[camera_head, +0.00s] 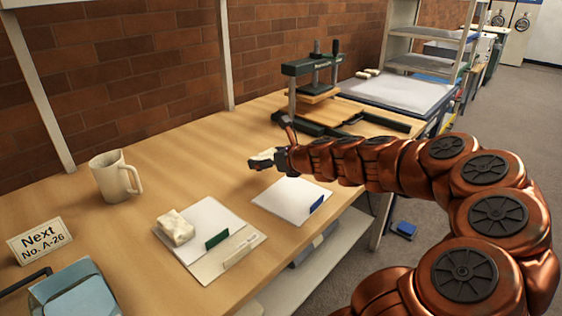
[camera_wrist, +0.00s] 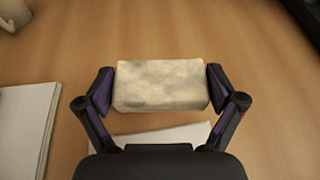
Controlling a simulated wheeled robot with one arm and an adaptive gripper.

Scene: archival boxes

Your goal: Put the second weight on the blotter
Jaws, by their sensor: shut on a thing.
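My gripper (camera_wrist: 160,90) is shut on a pale, mottled stone-like weight (camera_wrist: 160,85), with one finger at each end. In the head view, this weight (camera_head: 262,159) is above the table, behind the right-hand white pad (camera_head: 285,205), which has a blue tab. The other weight (camera_head: 176,226) rests on the left-hand white pad (camera_head: 208,222), near a green tab. I cannot tell for sure which pad is the blotter. In the wrist view, the left-hand pad (camera_wrist: 22,130) is at left, and a white edge (camera_wrist: 185,133) shows below the held weight.
A white mug (camera_head: 113,177), a card reading "Next No. A green press (camera_head: 315,75) stands behind my gripper. The wooden table (camera_head: 185,150) is bare between mug and press.

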